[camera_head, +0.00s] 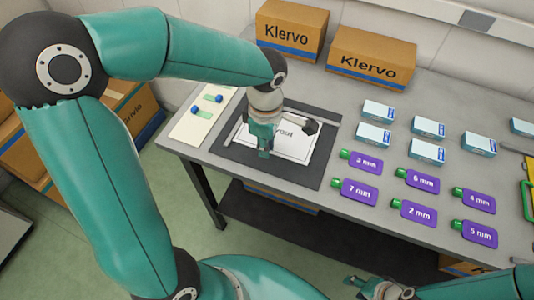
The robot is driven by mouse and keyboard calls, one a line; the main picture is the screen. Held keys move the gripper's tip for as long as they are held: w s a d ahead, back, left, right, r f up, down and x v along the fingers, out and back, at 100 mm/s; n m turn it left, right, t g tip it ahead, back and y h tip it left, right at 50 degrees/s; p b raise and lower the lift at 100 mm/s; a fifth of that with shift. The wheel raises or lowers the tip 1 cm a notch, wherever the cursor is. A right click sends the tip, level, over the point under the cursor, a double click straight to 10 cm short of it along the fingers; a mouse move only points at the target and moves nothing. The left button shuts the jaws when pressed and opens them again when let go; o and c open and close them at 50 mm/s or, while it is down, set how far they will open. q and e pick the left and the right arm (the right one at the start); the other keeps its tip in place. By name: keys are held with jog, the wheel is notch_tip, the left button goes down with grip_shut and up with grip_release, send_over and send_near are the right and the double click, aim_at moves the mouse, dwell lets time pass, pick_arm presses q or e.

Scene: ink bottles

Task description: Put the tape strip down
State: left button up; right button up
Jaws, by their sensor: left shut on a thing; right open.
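My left gripper (264,152) is over the white sheet (296,152) with printed letters on the dark mat (240,150). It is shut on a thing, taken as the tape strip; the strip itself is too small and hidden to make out. I cannot tell whether it touches the sheet. My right gripper (362,284) is open at the bottom edge of the view, in front of the table and apart from the things on it.
A cream board (190,128) with blue knobs lies left of the mat. Cardboard boxes (370,57) stand at the back. Grey table (330,212) shows bare in front of the bottles.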

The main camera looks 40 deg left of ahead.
aim_at(266, 162)
pick_arm(q)
jog(key=shift+f, duration=1.95)
jog(key=shift+f, duration=0.2)
jog(key=o, duration=0.7)
jog(key=shift+r, duration=0.1)
notch_tip(266, 162, up, 12)
jog(key=shift+r, duration=0.15)
